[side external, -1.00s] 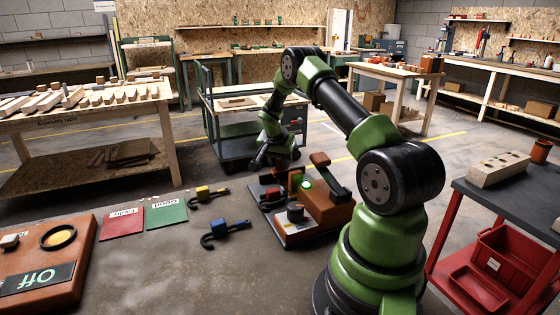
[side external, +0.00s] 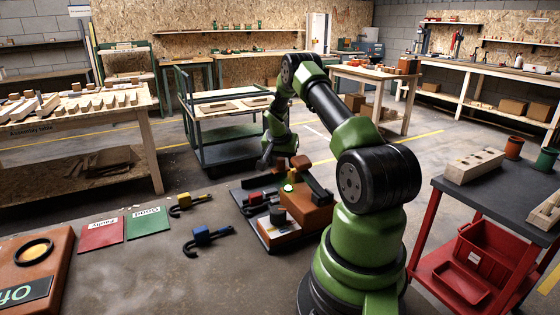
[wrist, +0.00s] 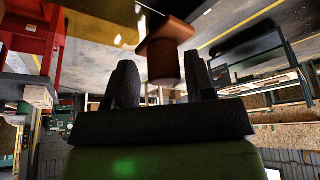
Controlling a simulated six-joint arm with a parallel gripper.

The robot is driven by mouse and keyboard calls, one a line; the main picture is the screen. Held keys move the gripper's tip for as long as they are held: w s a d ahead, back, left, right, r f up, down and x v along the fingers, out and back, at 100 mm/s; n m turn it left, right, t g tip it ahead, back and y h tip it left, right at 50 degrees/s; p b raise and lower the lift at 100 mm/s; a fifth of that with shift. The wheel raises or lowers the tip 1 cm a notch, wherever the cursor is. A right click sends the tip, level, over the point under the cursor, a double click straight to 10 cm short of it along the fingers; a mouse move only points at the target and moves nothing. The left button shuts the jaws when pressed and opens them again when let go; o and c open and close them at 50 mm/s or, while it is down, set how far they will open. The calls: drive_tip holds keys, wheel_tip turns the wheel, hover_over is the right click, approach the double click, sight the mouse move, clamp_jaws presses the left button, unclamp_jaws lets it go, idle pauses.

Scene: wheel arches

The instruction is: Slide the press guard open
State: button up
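The press (side external: 305,207) is an orange-brown block on a dark base plate, with a lit green button (side external: 288,188). A dark bar-shaped part, which looks like the guard (side external: 316,186), slopes up at its back to a brown knob-like handle (side external: 300,162). In the side view my gripper (side external: 276,158) hangs just left of this handle, its fingers small and dark. In the wrist view the two dark fingers of my gripper (wrist: 161,82) are apart. A brown handle-like piece (wrist: 165,58) shows between them, with gaps on both sides. I cannot tell its exact depth between the fingers.
Blue (side external: 207,237) and yellow (side external: 186,203) padlock-like pieces lie on the floor left of the press. Red (side external: 101,234) and green (side external: 148,223) mats lie farther left. A trolley (side external: 215,150) stands behind my gripper, and a red cart (side external: 470,260) at right.

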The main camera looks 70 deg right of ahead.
drive_tip(key=shift+a, duration=0.1)
drive_tip(key=v, duration=1)
drive_tip(key=shift+w, duration=0.1)
drive_tip(key=w+a+r+n+t+y, duration=0.1)
drive_tip(key=w+a+r+n+t, duration=0.15)
drive_tip(key=a+r, duration=0.55)
drive_tip(key=w+a+r+n+t, duration=0.1)
drive_tip(key=a+r+n, duration=0.2)
drive_tip(key=a+r, duration=0.5)
drive_tip(key=s+a+n+t+y, duration=0.1)
drive_tip(key=s+a+n+y, duration=0.1)
drive_tip(key=s+a, duration=0.2)
drive_tip(key=s+a+n+t+y, duration=0.1)
drive_tip(key=s+a+n, duration=0.2)
drive_tip(key=a, duration=0.7)
drive_tip(key=s+a+n+t+y, duration=0.1)
drive_tip(key=s+a+n+y, duration=0.1)
drive_tip(key=s+a, duration=0.4)
drive_tip(key=shift+a+r+n+t+y, duration=0.25)
drive_tip(key=shift+a+n+t+y, duration=0.1)
drive_tip(key=shift+a+n, duration=0.4)
